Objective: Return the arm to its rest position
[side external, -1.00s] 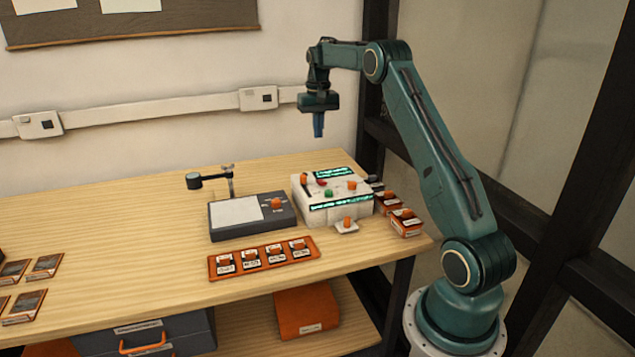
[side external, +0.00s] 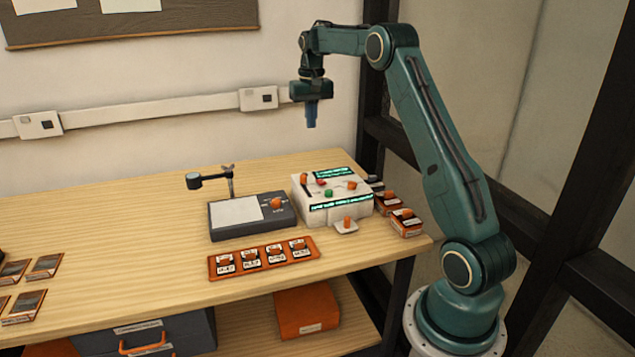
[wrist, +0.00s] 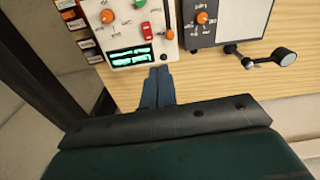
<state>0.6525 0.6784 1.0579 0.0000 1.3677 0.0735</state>
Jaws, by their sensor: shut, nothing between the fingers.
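My gripper (side external: 311,122) hangs high above the back of the wooden bench, fingers pointing down, shut and empty. It is well clear of everything on the bench. In the wrist view my shut blue fingers (wrist: 158,88) show over the bench edge beside the white control box. My arm is raised and bent at the elbow, with its base standing at the right of the bench.
A white control box (side external: 312,212) with orange knobs and lit green displays stands below. A grey device (side external: 237,230) with a lens arm (side external: 207,180), an orange tray (side external: 235,273) and boxes (side external: 406,228) are nearby. The bench's left middle (side external: 120,240) is clear.

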